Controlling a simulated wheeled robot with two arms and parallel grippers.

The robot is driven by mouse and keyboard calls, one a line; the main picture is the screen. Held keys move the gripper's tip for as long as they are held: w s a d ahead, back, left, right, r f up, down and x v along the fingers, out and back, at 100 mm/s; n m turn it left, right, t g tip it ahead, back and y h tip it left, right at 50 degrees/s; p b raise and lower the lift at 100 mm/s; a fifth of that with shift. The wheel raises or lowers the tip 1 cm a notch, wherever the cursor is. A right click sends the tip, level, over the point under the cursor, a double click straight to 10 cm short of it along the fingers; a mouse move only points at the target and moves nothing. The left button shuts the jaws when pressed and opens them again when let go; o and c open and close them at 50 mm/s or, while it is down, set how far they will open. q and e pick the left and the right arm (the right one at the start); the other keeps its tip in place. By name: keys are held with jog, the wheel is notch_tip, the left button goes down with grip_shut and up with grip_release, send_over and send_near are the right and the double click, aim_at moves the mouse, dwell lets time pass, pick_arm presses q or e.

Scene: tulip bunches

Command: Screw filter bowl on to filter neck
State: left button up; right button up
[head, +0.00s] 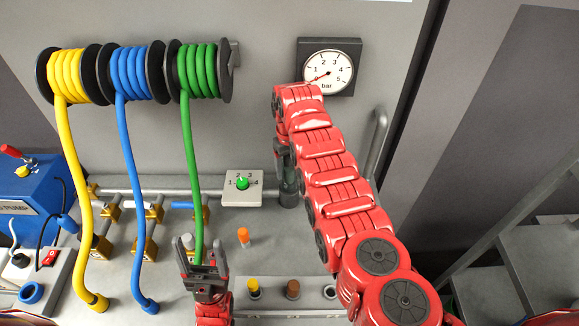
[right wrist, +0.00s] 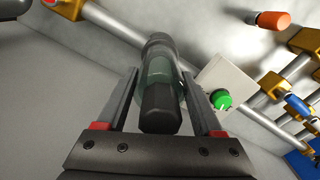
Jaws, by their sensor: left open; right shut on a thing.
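The filter bowl (right wrist: 157,72) is a greenish see-through cylinder with a black end (right wrist: 160,108). My right gripper (right wrist: 158,80) is shut on it, one finger on each side. In the right wrist view the bowl is in line with the grey filter neck (right wrist: 160,43); I cannot tell how far it is threaded. In the head view my right gripper (head: 284,165) is by the pipe's right end, at the dark neck (head: 289,192), and my arm hides most of the bowl. My left gripper (head: 203,262) is open and empty, low in front of the green hose.
Yellow (head: 67,180), blue (head: 130,190) and green (head: 190,160) hoses hang from reels at the left. A dial box (head: 242,190) sits on the pipe left of the neck. A gauge (head: 328,70) is above. An orange plug (head: 243,236) stands on the bench.

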jog(key=shift+f, duration=0.15)
jog(key=shift+f+m+b, duration=0.1)
jog(key=shift+m+b, duration=0.4)
jog(key=shift+m, duration=0.2)
jog(key=shift+m+b, duration=0.5)
jog(key=shift+m, duration=1.4)
jog(key=o, duration=1.5)
jog(key=shift+c, duration=0.4)
